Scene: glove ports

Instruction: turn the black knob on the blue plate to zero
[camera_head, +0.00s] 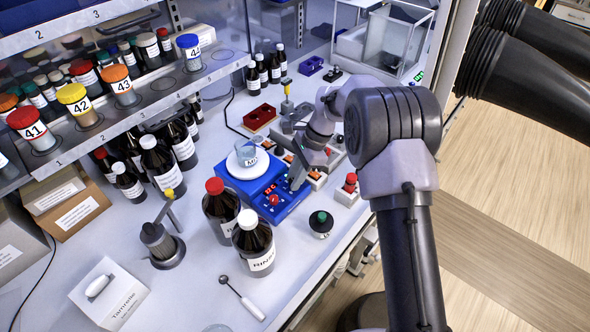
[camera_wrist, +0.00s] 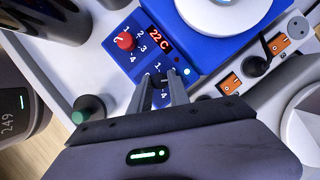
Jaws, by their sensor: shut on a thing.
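The blue hotplate (camera_head: 230,185) stands on the bench with a beaker on its round white top; in the wrist view its blue front panel (camera_wrist: 198,62) faces me. My gripper (camera_head: 293,183) reaches down to that panel. In the wrist view my gripper (camera_wrist: 162,82) has its two fingers close together on the black knob (camera_wrist: 160,82), which is mostly hidden between them. White dial numbers show around it; its pointer direction cannot be told.
Two brown bottles, one red-capped (camera_head: 221,207) and one white-capped (camera_head: 254,243), stand near the hotplate's front. A green-topped item (camera_head: 320,224) and a red-button box (camera_head: 348,189) are close on the right. Orange-switched devices (camera_wrist: 281,42) adjoin the hotplate.

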